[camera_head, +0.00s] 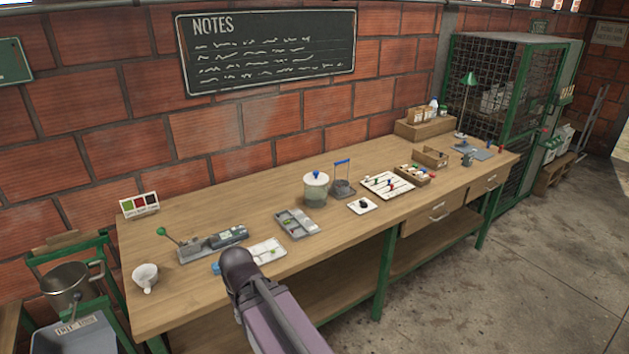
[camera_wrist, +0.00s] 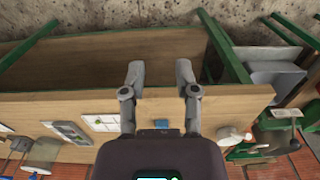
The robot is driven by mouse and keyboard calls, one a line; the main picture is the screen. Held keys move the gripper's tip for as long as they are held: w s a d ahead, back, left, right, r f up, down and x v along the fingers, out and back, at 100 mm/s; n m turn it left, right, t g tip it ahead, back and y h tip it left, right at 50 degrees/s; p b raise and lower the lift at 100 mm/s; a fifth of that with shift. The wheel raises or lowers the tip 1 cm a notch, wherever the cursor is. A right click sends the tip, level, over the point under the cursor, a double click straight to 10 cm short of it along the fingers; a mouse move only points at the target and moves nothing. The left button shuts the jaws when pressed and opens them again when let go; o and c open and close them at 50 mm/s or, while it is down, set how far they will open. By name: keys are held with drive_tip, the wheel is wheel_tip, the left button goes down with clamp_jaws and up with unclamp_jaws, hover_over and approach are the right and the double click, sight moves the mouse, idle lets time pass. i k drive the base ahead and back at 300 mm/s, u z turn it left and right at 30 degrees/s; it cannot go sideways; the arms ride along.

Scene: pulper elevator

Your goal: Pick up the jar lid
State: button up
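A glass jar (camera_head: 316,193) with greenish contents stands upright at the back of the wooden bench in the head view. Its pale round lid (camera_head: 317,179) with a blue knob sits on top. In the wrist view the jar (camera_wrist: 41,152) is at the lower left, and its lid is hard to make out. My gripper (camera_wrist: 160,72) is open and empty, its two fingers spread over the bench's front edge, well to one side of the jar. In the head view my arm reaches over the front edge, and the fingers cannot be made out.
A grey tray (camera_head: 297,224), a white card (camera_head: 265,251) and a small scale-like device (camera_head: 212,242) lie on the bench left of the jar. A wire-handled holder (camera_head: 343,182) stands close to its right. A white cup (camera_head: 145,277) stands at the left end. The brick wall is behind.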

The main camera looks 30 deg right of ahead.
sight(316, 178)
drive_tip(key=z, duration=0.2)
drive_tip(key=i, duration=1.15)
drive_tip(key=z, duration=0.45)
